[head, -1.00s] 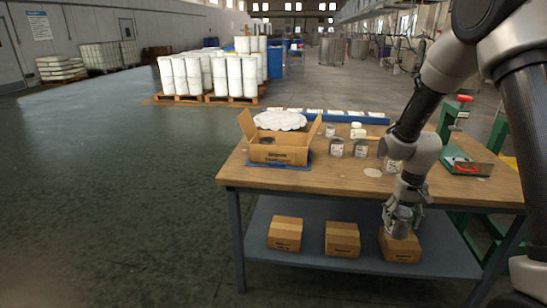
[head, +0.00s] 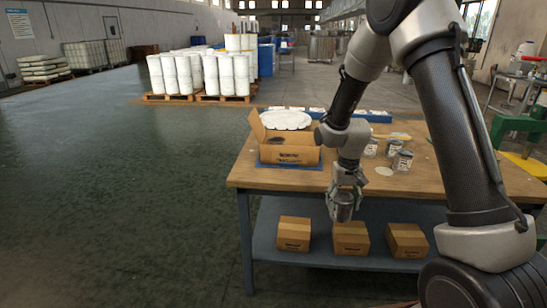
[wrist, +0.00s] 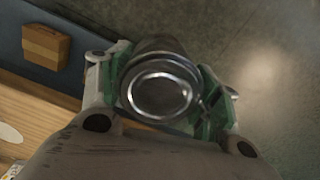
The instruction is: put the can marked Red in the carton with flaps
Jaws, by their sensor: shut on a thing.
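My gripper (head: 344,190) is shut on a metal can (head: 343,210), held in front of the table's near edge, above the lower shelf. In the wrist view, the can's round end (wrist: 160,92) shows between the green finger pads; no marking is readable there. The open carton with flaps (head: 288,155) stands on the tabletop, up and left of my gripper. Its left flap is raised, and my arm hides part of its right side. Its inside is mostly hidden. Other cans (head: 402,161) stand on the table right of my arm; their labels are too small to read.
The wooden table (head: 430,184) has a lower shelf (head: 270,235) with several closed cartons (head: 350,238). A white round bundle (head: 285,119) lies behind the open carton. White drums (head: 170,75) stand on pallets far back. The floor at left is clear.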

